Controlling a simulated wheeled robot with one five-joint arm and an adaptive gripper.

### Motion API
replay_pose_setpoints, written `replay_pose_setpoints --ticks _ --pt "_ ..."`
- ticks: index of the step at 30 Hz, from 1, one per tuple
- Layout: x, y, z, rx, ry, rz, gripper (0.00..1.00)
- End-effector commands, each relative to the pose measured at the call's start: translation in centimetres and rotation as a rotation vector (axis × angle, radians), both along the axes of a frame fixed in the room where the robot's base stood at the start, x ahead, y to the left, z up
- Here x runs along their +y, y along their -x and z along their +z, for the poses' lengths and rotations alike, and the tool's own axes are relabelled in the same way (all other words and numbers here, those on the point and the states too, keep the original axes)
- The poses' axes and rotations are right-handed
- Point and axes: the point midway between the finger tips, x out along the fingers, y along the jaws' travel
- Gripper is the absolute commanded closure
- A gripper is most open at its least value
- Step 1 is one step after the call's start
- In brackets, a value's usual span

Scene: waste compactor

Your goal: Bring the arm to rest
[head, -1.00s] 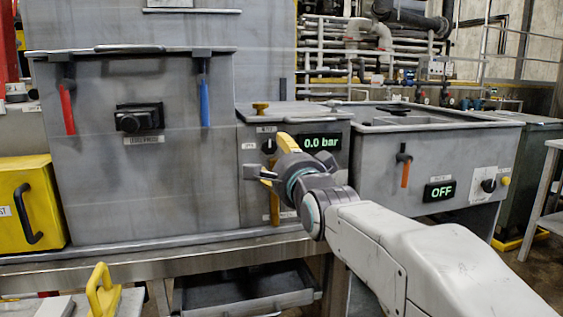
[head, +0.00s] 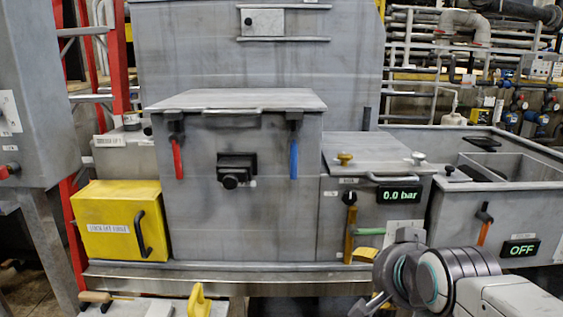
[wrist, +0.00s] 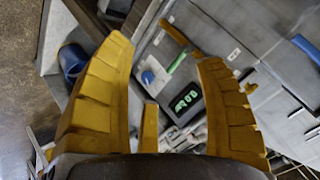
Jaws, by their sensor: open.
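My arm reaches in from the lower right of the head view, with the wrist (head: 410,270) low in front of the pressure unit. A green handle (head: 370,231) and an orange upright handle (head: 349,238) are on that unit. The fingers are mostly hidden in the head view.
A grey box (head: 205,200) with red and blue levers stands centre. A yellow case (head: 100,215) is at left, beside a red ladder (head: 118,60). The right unit's display (head: 520,248) reads OFF. A blue bucket (wrist: 72,60) shows in the wrist view.

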Motion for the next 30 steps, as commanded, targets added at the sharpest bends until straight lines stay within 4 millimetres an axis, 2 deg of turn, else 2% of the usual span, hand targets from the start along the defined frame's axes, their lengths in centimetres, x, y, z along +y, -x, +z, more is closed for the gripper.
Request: replay_pose_setpoints --ticks 1,9,15,22,30 --pt "0.0 1.6 1.7 0.05 0.047 0.04 0.35" --pt "-0.1 9.9 2.2 0.314 0.264 0.299 0.35" --pt "-0.1 14.8 2.6 0.454 0.356 0.471 0.35" --pt "-0.1 17.9 2.8 0.534 0.403 0.585 0.35" --pt "-0.1 18.2 2.7 0.543 0.405 0.596 0.35"
